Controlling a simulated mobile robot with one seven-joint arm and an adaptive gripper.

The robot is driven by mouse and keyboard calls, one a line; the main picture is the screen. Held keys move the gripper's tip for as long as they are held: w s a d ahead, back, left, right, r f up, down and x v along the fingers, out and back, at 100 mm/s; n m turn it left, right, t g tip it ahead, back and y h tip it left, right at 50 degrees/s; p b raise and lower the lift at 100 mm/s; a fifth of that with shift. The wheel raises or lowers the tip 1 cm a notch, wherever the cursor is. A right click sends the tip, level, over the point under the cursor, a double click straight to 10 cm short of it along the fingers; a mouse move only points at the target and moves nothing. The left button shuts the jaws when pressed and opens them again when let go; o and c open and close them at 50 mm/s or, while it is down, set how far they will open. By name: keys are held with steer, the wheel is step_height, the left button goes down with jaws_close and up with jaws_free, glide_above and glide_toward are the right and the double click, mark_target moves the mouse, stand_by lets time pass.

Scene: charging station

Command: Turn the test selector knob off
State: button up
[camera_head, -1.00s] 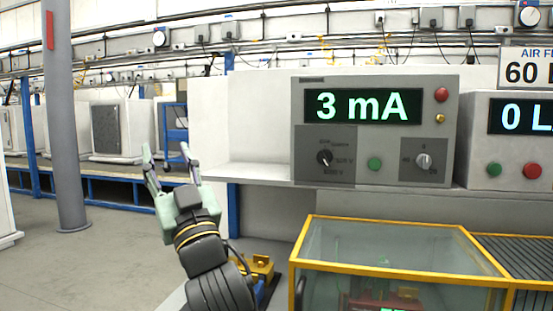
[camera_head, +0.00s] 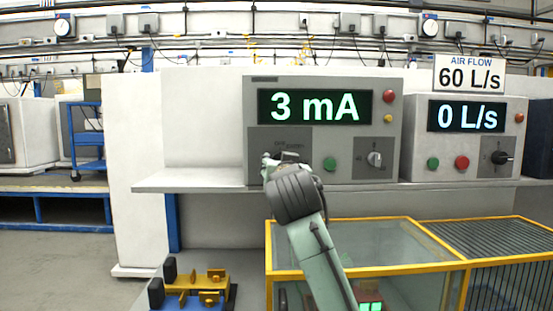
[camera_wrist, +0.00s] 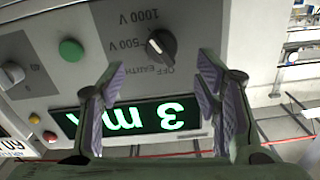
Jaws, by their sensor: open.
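The test selector knob (camera_wrist: 162,46) is black and round with a raised grip. In the head view my gripper and wrist hide the knob. My gripper (camera_wrist: 163,70) is open and empty. In the wrist view its two fingers stand apart, with the knob just beyond the gap between their tips. I see no contact. It also shows in the head view (camera_head: 280,158).
The meter display (camera_head: 315,106) reads 3 mA. A green button (camera_head: 330,164) and a grey knob (camera_head: 375,159) sit to the right. The air flow unit (camera_head: 465,105) stands further right. A shelf (camera_head: 215,181) runs below, and a yellow-framed glass case (camera_head: 365,242) is under my arm.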

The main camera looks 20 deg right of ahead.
steer(key=p+x, duration=0.2)
steer(key=x, duration=0.5)
steer(key=shift+a, duration=0.1)
steer(key=shift+c, duration=0.4)
steer(key=c, duration=1.1)
steer(key=shift+o, duration=0.2)
